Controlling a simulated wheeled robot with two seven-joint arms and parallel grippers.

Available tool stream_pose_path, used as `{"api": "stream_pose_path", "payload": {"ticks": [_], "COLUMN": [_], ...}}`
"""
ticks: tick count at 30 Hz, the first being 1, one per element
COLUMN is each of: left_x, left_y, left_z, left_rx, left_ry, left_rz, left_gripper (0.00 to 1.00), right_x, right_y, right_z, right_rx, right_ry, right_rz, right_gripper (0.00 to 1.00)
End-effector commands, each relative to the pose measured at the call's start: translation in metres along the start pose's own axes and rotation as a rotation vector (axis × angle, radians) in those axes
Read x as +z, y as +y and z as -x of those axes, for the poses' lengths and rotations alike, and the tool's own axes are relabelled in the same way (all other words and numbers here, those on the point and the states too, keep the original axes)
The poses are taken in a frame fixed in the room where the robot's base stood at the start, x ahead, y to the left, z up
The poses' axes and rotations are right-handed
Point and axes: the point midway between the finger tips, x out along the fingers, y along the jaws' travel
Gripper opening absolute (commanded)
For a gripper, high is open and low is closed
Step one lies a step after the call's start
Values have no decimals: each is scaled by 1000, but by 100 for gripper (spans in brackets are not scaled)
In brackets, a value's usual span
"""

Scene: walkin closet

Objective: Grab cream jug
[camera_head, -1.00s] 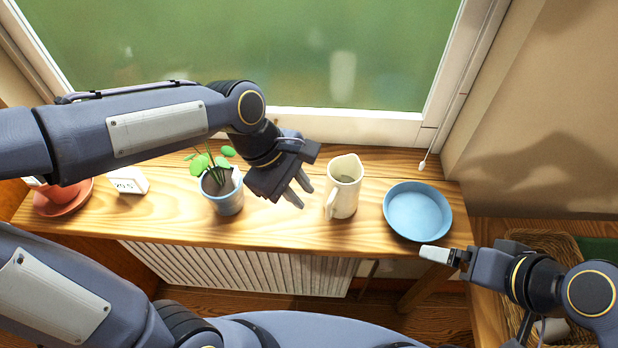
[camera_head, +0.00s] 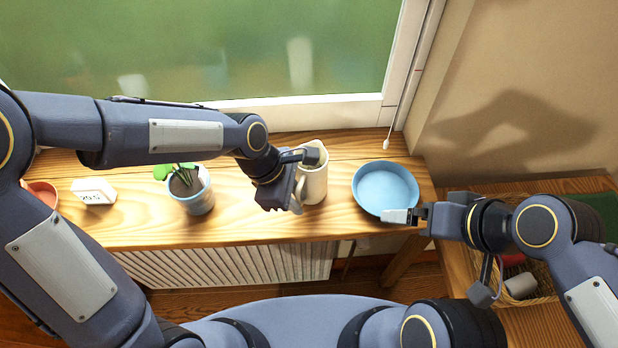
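The cream jug (camera_head: 315,182) stands upright on the wooden sill bench, with its handle on the left side facing my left gripper. My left gripper (camera_head: 297,203) is at the jug's handle, close against its left side. One pale fingertip shows below the handle; the other is hidden, so its opening and any contact are unclear. Part of the gripper covers the jug's upper left rim. My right gripper (camera_head: 400,215) is at the front edge of the blue dish, its fingers seen edge-on with nothing visible between them.
A blue dish (camera_head: 385,187) sits right of the jug. A plant in a blue pot (camera_head: 195,198), a white digital clock (camera_head: 93,191) and a terracotta pot (camera_head: 42,194) stand to the left. A wicker basket (camera_head: 545,288) is at lower right. The window is behind the wooden bench (camera_head: 245,225).

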Motion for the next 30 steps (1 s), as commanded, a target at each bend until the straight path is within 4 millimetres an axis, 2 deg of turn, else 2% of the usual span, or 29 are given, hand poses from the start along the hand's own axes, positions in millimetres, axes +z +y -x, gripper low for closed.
{"api": "stream_pose_path", "payload": {"ticks": [3, 8, 9, 30], "left_x": [0, 0, 0, 2], "left_y": [0, 0, 0, 0], "left_z": [0, 0, 0, 5], "left_rx": [0, 0, 0, 0], "left_ry": [0, 0, 0, 0], "left_rz": [0, -1, -1, -1], "left_gripper": [21, 1, 0, 0], "right_x": [0, 0, 0, 0], "right_y": [0, 0, 0, 0], "right_z": [0, 0, 0, 0], "right_rx": [0, 0, 0, 0], "right_ry": [0, 0, 0, 0], "right_rz": [0, 0, 0, 0], "right_gripper": [100, 100, 100, 100]}}
